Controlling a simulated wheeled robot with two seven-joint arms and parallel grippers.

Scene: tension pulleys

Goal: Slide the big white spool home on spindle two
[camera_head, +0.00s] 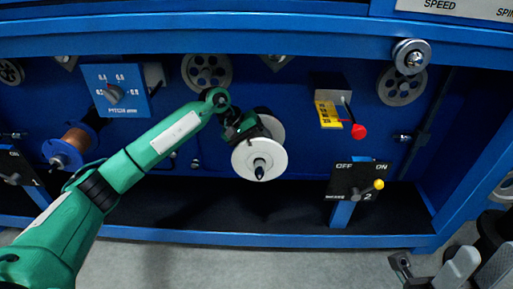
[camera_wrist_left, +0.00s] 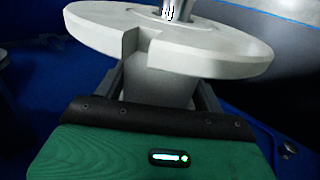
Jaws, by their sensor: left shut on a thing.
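The big white spool (camera_head: 270,158) is in front of the blue panel, its round flange facing out in the head view. A dark spindle tip (camera_head: 259,172) shows at the middle of its hub. My left gripper (camera_head: 240,128) is shut on the spool behind the front flange. In the left wrist view the spool's notched flange (camera_wrist_left: 105,38) and pale core fill the space between the fingers (camera_wrist_left: 160,90). A metal shaft (camera_wrist_left: 172,10) shows at the hub there. How far the spool sits along the spindle is hidden. Grey and black parts, possibly my right gripper (camera_head: 440,270), show at lower right.
An OFF/ON switch plate marked 2 (camera_head: 355,182) with a yellow knob stands right of the spool. A red-knobbed lever (camera_head: 358,131) is above it. A copper-coloured spool (camera_head: 72,142) is at left. The black shelf (camera_head: 225,205) below is clear.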

